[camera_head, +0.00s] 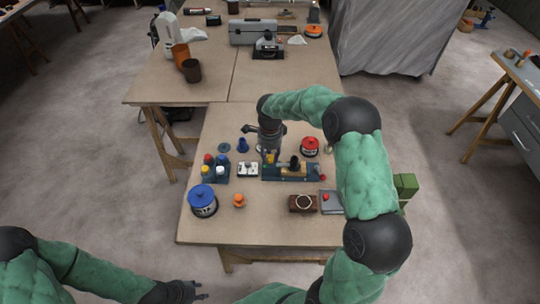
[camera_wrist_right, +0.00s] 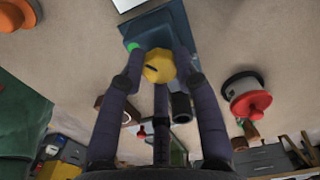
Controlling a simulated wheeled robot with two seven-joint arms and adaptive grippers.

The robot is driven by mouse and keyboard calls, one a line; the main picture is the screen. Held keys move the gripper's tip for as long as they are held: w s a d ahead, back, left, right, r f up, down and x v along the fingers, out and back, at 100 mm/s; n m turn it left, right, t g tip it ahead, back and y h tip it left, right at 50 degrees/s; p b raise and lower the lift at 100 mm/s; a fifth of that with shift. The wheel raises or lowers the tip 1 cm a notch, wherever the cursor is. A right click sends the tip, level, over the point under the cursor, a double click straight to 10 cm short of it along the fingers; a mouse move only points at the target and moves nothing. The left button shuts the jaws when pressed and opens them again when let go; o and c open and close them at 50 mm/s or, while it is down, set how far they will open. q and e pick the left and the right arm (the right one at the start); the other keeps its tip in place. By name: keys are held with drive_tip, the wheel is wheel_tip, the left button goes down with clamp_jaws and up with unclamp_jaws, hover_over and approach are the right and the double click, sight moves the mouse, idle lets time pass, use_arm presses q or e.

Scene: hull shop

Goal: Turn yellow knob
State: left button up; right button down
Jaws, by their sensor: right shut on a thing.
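The yellow knob (camera_wrist_right: 158,66) sits between the fingers of my right gripper (camera_wrist_right: 160,60) in the right wrist view, with a dark mark on its face. It stands on a dark blue base (camera_wrist_right: 172,22). In the head view the right gripper (camera_head: 269,152) points down at the left end of this base (camera_head: 310,172), and is shut on the knob, of which only a bit of yellow (camera_head: 270,158) shows. My left gripper (camera_head: 186,292) is low at the bottom edge, away from the table; its jaws are too small to read.
Around the base on the table (camera_head: 225,232) stand a red-topped container (camera_head: 310,146), a blue-lidded container (camera_head: 203,201), a rack of bottles (camera_head: 215,168), an orange piece (camera_head: 239,200) and a brown box (camera_head: 302,203).

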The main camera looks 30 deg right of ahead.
sight(270, 157)
drive_tip(key=shift+m, duration=0.3)
drive_tip(key=c, duration=0.9)
unclamp_jaws()
drive_tip(key=shift+r, duration=0.1)
wheel_tip(270, 157, up, 12)
drive_tip(key=shift+f, duration=0.2)
